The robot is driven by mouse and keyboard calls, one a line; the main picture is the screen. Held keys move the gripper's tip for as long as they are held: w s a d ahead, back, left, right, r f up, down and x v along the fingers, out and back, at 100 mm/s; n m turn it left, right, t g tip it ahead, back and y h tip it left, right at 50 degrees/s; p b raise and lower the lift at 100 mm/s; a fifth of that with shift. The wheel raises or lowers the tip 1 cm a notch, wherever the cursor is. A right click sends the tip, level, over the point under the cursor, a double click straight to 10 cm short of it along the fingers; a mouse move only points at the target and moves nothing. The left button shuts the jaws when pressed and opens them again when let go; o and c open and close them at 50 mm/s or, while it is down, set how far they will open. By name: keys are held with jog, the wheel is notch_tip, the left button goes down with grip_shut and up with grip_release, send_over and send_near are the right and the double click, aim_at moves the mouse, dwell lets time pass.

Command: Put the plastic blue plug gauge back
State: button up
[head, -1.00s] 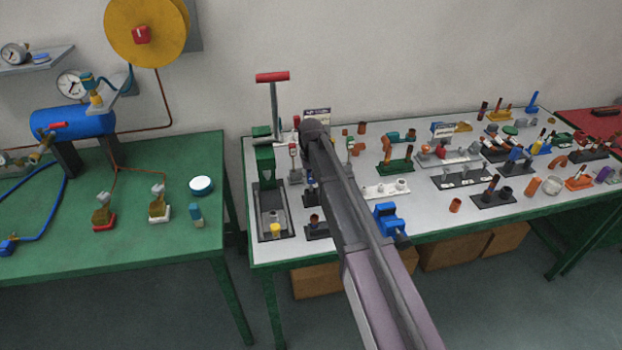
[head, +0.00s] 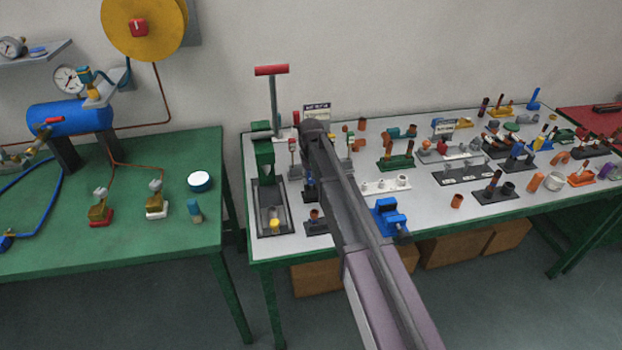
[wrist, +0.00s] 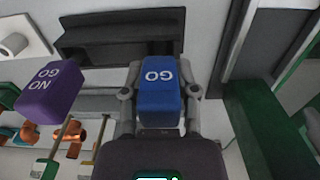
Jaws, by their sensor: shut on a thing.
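The blue plug gauge (wrist: 160,92), a block lettered GO, sits between the two fingers of my gripper (wrist: 160,98) in the wrist view. My gripper is shut on it. A purple block (wrist: 50,90) lettered NO GO stands to its left, apart from it. A dark stepped holder (wrist: 120,35) lies just beyond the blue gauge; I cannot tell whether they touch. In the head view my arm covers the gripper and the gauge.
The grey-topped table (head: 420,218) is crowded with small fittings and stands. A green press (head: 265,165) with a red-handled lever stands left of my arm. A blue vise (head: 389,216) is at the front edge, right of my arm. A green table (head: 130,240) is further left.

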jog(key=shift+f, duration=0.15)
jog(key=o, duration=1)
jog(key=shift+o, duration=0.2)
jog(key=shift+r, duration=0.25)
notch_tip(320, 180, up, 10)
jog(key=p, duration=1)
jog(key=shift+f, duration=0.2)
jog(key=shift+s, duration=0.1)
jog(key=s+d+m, duration=0.3)
jog(key=s+d, duration=2)
jog(key=s, duration=0.3)
